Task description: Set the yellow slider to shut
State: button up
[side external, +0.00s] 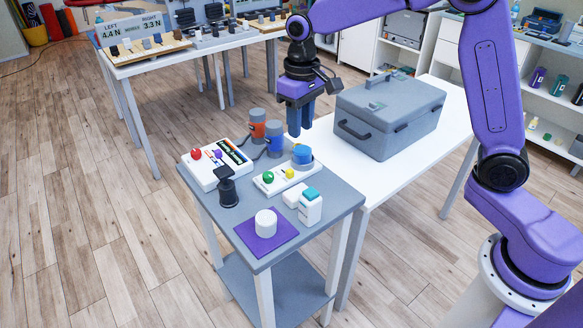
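A yellow knob (289,173), which looks like the yellow slider, sits on a low white panel (270,188) on the small grey table. A green knob (268,178) is to its left and a blue round part (302,154) stands just behind it. How far along its travel the yellow knob is cannot be made out. My gripper (301,131) points down above the back of this panel, over the blue part and apart from the yellow knob. Its two dark blue fingers overlap in this view, so the gap between them is unclear. I see nothing held.
A white box with red and purple knobs (217,165), orange and blue cylinders, a black canister (228,192), a white-and-teal bottle (310,207) and a white cylinder on a purple mat (248,238) crowd the table. A grey case (390,112) stands right of my gripper.

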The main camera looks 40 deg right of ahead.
aim_at(292, 172)
jog(key=w+d+f+m, duration=0.2)
jog(key=w+d, duration=0.1)
jog(key=w, duration=0.4)
jog(key=f, duration=1.6)
jog(key=shift+s+a+f, duration=0.15)
jog(key=shift+s+f, duration=0.1)
jog(key=shift+f, duration=0.15)
